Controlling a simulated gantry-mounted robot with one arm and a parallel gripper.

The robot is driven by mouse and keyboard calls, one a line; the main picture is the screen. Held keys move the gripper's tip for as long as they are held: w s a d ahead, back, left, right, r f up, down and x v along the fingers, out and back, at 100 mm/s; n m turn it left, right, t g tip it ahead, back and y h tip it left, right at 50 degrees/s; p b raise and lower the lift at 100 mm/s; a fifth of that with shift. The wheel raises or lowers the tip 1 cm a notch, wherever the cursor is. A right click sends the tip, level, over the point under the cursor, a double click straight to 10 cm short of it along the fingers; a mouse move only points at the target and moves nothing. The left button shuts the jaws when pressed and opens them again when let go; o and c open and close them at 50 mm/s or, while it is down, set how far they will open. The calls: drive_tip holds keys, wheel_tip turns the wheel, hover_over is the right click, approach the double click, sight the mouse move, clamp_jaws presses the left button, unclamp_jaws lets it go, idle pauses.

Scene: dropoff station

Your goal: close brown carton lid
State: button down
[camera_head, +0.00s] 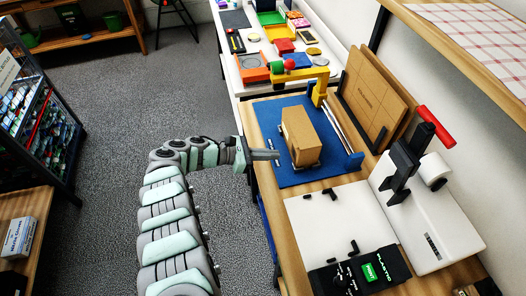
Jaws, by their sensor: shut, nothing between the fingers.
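The brown carton (302,137) stands on a blue mat (268,122) on the wooden bench. I see its tan top and its darker left and front sides. I cannot tell from this view whether its lid is fully flat. My gripper (277,154) is shut and empty. It reaches in from the left, with its tip close to the carton's left side. I cannot tell whether it touches the carton.
A yellow arm with a red ball (290,64) stands behind the carton. Flat cardboard sheets (375,95) lean at the right. In front are a white board (345,215), a black PRINT panel (370,272) and a white machine with a red handle (436,126). Open floor lies left.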

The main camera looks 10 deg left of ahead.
drive_tip(key=b+x, duration=0.1)
drive_tip(key=x, duration=0.3)
drive_tip(key=shift+d+f, duration=0.1)
drive_tip(key=shift+f, duration=0.05)
drive_tip(key=r, duration=0.1)
drive_tip(key=r+p, duration=0.2)
drive_tip(key=shift+w+d, duration=0.2)
drive_tip(key=shift+d, duration=0.1)
drive_tip(key=shift+d+r+p, duration=0.1)
drive_tip(key=shift+r+p, duration=0.25)
drive_tip(key=shift+r, duration=0.2)
